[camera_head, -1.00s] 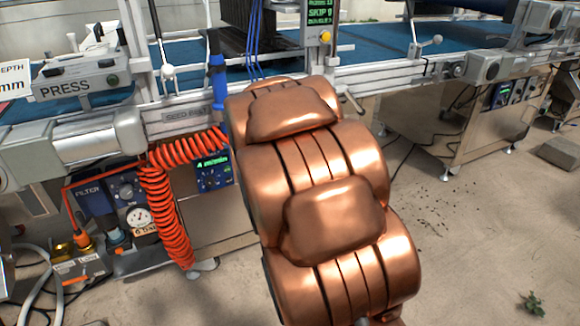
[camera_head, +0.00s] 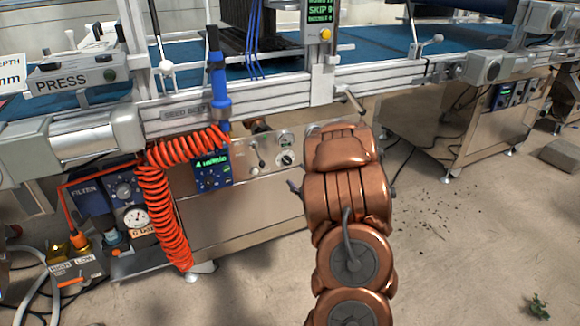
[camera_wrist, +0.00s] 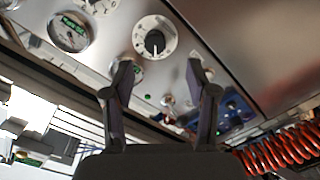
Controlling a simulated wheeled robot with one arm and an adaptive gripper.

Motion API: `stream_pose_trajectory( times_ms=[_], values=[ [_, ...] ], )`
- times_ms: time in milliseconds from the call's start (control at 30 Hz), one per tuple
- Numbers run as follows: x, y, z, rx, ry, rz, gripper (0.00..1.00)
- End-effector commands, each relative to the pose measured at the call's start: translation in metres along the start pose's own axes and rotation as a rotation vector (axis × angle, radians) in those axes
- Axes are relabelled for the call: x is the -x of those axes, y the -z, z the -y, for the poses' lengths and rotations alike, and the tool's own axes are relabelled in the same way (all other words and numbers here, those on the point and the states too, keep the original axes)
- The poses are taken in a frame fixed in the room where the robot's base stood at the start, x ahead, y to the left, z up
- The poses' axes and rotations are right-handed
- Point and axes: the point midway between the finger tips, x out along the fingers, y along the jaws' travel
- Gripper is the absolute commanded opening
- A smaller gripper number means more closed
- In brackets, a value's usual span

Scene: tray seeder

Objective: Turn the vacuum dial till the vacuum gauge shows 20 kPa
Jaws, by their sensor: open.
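A dial with a black knob on a white scale (camera_wrist: 155,42) sits on the steel panel in the wrist view; I take it for the vacuum dial. A small dial (camera_head: 287,159) also shows on the panel in the head view. A round gauge with a green patch (camera_wrist: 68,32) is left of the dial in the wrist view, likely the vacuum gauge; its reading is not legible. My gripper (camera_wrist: 160,67) is open and empty, its two fingers apart, with the dial beyond and between the tips. In the head view my arm hides most of the gripper.
An orange coiled hose (camera_head: 163,200) hangs left of the panel, beside a blue control box (camera_head: 212,171). A blue-handled tool (camera_head: 218,80) stands above them. A filter unit with a small white gauge (camera_head: 138,220) is at lower left.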

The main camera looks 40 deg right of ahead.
Motion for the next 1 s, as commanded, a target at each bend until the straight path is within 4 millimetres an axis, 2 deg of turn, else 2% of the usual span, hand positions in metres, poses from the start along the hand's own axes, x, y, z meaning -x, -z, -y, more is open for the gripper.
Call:
stream_pose_trajectory(
  times_ms=[233,700,1000],
  values=[
    [-0.002,-0.001,-0.004,0.000,-0.031,-0.043,0.57],
    [-0.061,0.001,-0.006,0.002,-0.031,-0.044,0.57],
    [-0.074,0.002,-0.007,0.000,-0.030,-0.039,0.57]
  ],
)
